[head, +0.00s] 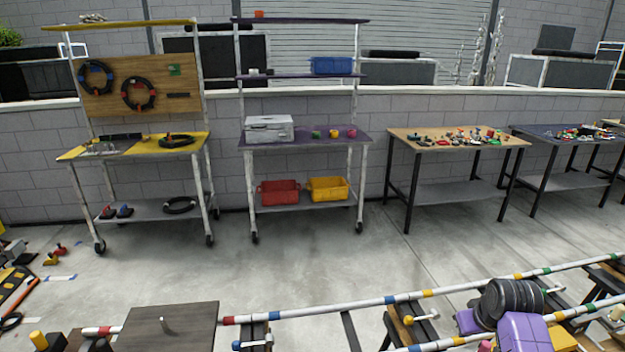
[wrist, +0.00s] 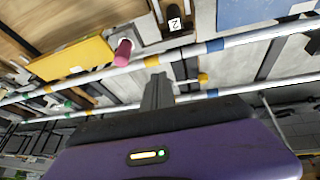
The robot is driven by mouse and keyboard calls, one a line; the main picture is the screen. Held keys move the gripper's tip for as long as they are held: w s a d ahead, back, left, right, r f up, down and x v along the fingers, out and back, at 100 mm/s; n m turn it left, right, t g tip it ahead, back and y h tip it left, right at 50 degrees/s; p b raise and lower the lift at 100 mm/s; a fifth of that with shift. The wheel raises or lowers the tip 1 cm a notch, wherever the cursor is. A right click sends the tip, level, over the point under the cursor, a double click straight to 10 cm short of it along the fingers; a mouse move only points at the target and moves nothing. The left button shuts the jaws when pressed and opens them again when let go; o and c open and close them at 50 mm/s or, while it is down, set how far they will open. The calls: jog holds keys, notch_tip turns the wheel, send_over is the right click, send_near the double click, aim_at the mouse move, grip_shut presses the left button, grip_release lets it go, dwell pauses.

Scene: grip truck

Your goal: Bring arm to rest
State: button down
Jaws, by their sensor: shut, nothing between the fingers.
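My gripper (wrist: 157,90) shows in the wrist view as two narrow grey fingers pressed together beyond the purple wrist housing. Nothing is between them. The fingers point towards striped white pipes (wrist: 130,66) and a pale floor, without visible contact. In the head view, purple and black parts at the lower right look like my arm, and the fingers cannot be made out there.
A striped rail (head: 375,302) crosses the foreground near those arm parts. A dark board (head: 167,328) lies at the lower left. A yellow workbench (head: 190,146), a purple shelf cart (head: 330,137) and a wooden table (head: 455,145) stand along the wall. The floor between is mostly clear.

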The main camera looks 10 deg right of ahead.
jog(key=s+a+r+m+t+h, duration=0.15)
jog(key=s+a+r+t, duration=0.25)
jog(key=s+a+t, duration=0.75)
jog(key=s+a+r+y, duration=0.1)
jog(key=s+a, duration=0.3)
jog(key=s, duration=0.6)
jog(key=s+a+r+n+g+y, duration=0.1)
jog(key=s+a+r, duration=0.3)
jog(key=s, duration=0.7)
jog(key=s+a+r+n+y, duration=0.1)
jog(key=s+a+r, duration=0.2)
jog(key=s, duration=0.8)
jog(key=shift+s+a+r, duration=0.15)
jog(key=shift+a+r, duration=0.1)
jog(key=shift+a, duration=0.4)
